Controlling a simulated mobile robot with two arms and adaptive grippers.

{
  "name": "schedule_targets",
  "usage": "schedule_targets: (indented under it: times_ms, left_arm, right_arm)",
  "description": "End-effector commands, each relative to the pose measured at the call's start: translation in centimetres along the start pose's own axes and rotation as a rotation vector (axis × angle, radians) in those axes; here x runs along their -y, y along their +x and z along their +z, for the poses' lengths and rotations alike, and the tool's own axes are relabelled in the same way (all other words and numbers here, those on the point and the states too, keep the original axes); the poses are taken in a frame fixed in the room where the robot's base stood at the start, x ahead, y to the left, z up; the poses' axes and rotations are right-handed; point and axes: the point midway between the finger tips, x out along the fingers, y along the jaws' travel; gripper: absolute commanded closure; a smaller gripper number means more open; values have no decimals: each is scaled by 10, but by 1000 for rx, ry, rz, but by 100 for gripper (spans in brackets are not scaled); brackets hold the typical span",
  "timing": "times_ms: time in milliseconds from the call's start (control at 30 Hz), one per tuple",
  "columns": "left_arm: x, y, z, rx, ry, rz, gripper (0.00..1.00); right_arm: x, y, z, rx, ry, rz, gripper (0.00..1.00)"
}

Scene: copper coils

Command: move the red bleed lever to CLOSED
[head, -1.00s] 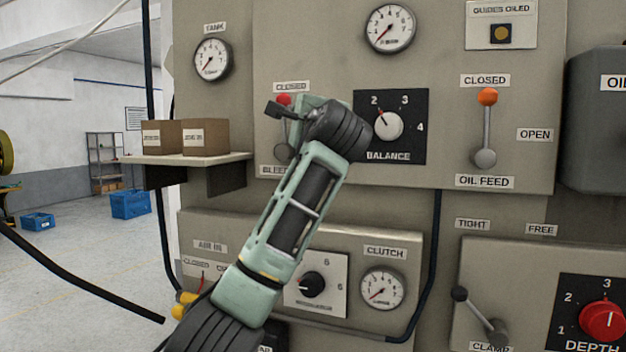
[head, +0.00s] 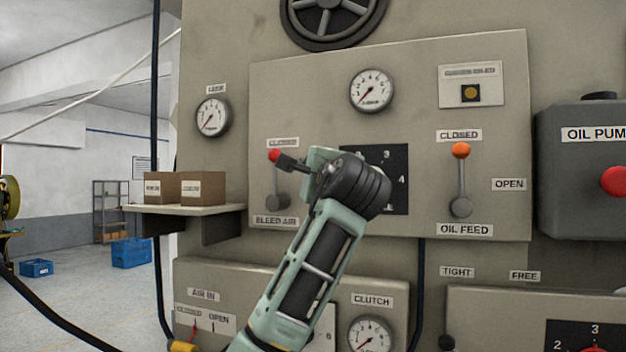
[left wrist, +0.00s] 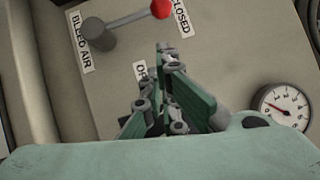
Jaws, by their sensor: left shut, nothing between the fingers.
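The bleed lever has a red ball knob (head: 274,155) on a grey stem above a round grey pivot (head: 278,201). It stands roughly upright, its knob just below the CLOSED label (head: 283,142), with the BLEED AIR label (head: 276,220) under the pivot. In the left wrist view the red knob (left wrist: 161,8) lies beside the CLOSED label (left wrist: 180,18). My left gripper (head: 284,160) is shut and empty, its tips just right of the knob. In the left wrist view the fingertips (left wrist: 163,48) appear apart from the knob. An OPEN label is partly hidden by the fingers. My right gripper is out of view.
The balance dial panel (head: 397,155) is partly hidden behind my left gripper. The orange-knobbed oil feed lever (head: 461,152) stands farther right. A shelf (head: 190,209) with two boxes juts out at left. A gauge (head: 371,90) sits above.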

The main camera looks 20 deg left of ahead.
Motion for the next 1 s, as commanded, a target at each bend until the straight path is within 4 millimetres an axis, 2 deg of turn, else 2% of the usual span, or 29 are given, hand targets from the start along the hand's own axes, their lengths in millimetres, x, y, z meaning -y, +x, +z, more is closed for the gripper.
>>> schedule_targets:
  times_ms: [33,100,233,333,633,900,1000]
  left_arm:
    - [-2,-11,-2,-2,-3,-6,100]
    - [0,-24,-2,-3,-3,-6,100]
    - [4,-41,-1,-2,-2,-4,100]
    - [6,-49,0,-2,-1,-3,100]
    - [7,-52,0,-1,0,-1,100]
    - [6,-51,0,-2,-1,0,100]
    - [-8,-48,-6,-14,-10,17,100]
  right_arm:
    - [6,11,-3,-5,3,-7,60]
    - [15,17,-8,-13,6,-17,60]
    - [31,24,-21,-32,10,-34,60]
    - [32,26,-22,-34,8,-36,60]
    - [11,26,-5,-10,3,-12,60]
    - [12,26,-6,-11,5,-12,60]
    - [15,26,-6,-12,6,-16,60]
